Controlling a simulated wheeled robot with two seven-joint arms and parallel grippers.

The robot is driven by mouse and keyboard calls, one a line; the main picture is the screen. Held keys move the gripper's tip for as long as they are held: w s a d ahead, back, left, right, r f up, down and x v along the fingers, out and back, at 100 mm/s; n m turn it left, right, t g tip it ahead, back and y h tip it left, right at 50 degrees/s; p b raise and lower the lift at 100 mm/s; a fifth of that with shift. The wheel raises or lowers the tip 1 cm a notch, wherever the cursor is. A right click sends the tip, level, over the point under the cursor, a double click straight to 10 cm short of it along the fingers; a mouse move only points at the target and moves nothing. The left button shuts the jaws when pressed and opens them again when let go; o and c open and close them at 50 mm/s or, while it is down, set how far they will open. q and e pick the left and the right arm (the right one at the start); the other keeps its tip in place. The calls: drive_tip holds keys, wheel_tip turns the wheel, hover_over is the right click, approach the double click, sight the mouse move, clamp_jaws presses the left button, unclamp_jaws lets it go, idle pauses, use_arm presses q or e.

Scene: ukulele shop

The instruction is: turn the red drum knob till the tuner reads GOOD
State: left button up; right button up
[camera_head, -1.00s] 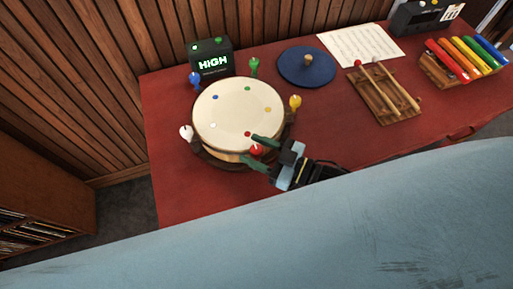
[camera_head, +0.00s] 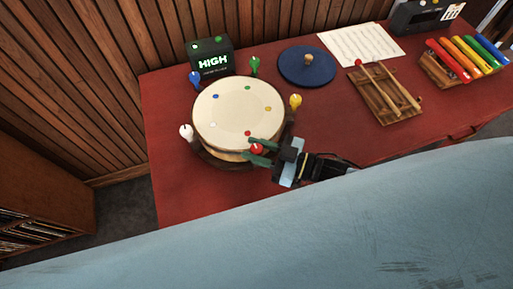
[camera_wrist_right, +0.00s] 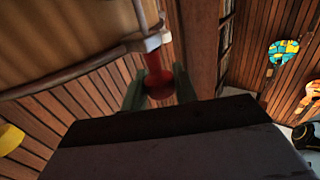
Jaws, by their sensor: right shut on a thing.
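The drum (camera_head: 238,115) stands on the red table with colored knobs around its rim. The red knob (camera_head: 257,149) is at its front right side. My right gripper (camera_head: 260,151) is shut on the red knob, one green finger on each side. In the right wrist view the red knob (camera_wrist_right: 158,82) sits between the two fingers (camera_wrist_right: 157,86), below a pale metal fitting. The tuner (camera_head: 211,62) behind the drum reads HIGH in green letters. My left gripper is not in view.
White (camera_head: 186,131), blue (camera_head: 195,78), green (camera_head: 255,65) and yellow (camera_head: 295,101) knobs ring the drum. A blue disc (camera_head: 306,66), a sheet of music (camera_head: 361,45), a wooden frame with mallets (camera_head: 388,99) and colored tubes (camera_head: 447,60) lie farther right.

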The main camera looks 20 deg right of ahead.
drive_tip(key=n+g+y+b, duration=0.1)
drive_tip(key=n+g+y, duration=0.1)
drive_tip(key=n+g, duration=0.1)
drive_tip(key=shift+g, duration=0.7)
drive_tip(key=shift+n+g+y+b, duration=0.5)
drive_tip(key=shift+n+g, duration=0.2)
drive_tip(key=shift+g, duration=0.5)
drive_tip(key=o, duration=0.9)
drive_tip(key=b+v, duration=0.1)
drive_tip(key=v, duration=1.2)
drive_tip(key=shift+s+d+f, duration=0.1)
drive_tip(key=shift+d, duration=0.1)
